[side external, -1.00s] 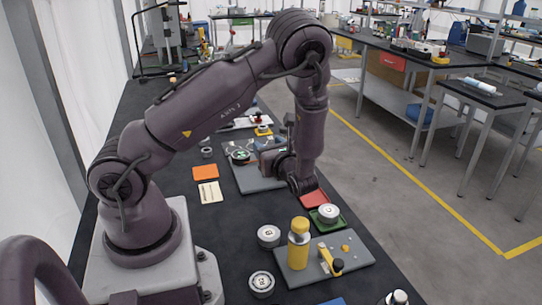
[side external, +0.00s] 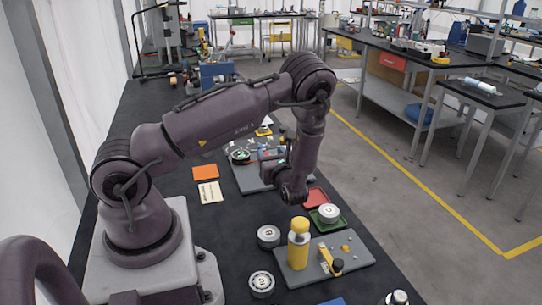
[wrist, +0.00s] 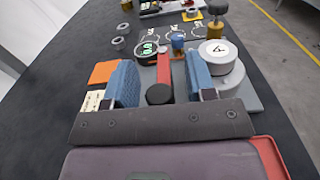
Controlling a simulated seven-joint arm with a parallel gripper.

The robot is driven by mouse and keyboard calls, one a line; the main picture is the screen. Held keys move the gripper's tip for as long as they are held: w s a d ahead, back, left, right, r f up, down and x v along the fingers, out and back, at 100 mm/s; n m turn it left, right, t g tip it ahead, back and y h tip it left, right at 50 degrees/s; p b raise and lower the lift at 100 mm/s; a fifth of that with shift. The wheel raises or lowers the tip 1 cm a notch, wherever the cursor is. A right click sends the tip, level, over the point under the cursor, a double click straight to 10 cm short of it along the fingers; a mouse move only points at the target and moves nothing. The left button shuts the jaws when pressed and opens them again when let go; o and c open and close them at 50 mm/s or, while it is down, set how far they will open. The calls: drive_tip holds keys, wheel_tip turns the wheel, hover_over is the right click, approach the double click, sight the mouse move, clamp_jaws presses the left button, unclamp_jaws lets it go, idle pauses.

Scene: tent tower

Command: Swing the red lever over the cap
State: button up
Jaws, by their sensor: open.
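The red lever (wrist: 164,72) shows in the wrist view as a red bar with a black round knob (wrist: 159,95) at its near end. It lies on a grey plate (wrist: 250,98). My gripper (wrist: 163,84) is open, with one blue finger on each side of the lever. I cannot tell whether either finger touches it. A white cylinder with a dark mark on top (wrist: 213,52) stands just right of the lever; I cannot tell if it is the cap. In the side view my gripper (side external: 268,172) is over the grey plate, and my arm partly hides the lever.
An orange square (side external: 205,172) and a cream card (side external: 210,192) lie left of the plate. A yellow bottle (side external: 299,245) stands on a nearer plate, with a red tray (side external: 316,197) behind it.

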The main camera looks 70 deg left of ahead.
drive_tip(key=shift+a, duration=0.15)
clamp_jaws()
drive_tip(key=shift+w+a+f+n+g+h, duration=0.1)
drive_tip(key=shift+w+a+n+g+h, duration=0.45)
drive_tip(key=shift+w+n+g+h, duration=1.2)
drive_tip(key=shift+w+a+r+n+g+h, duration=0.15)
drive_tip(key=shift+a+n+g+h, duration=0.7)
drive_tip(key=shift+n+g, duration=1.85)
drive_tip(key=shift+w+a+f+n+g+h, duration=0.25)
drive_tip(key=shift+w+n+g+h, duration=1)
drive_tip(key=shift+g, duration=1.9)
drive_tip(key=shift+s+a+r+n+g+h, duration=0.2)
drive_tip(key=shift+n+g+h, duration=0.15)
drive_tip(key=shift+h, duration=0.4)
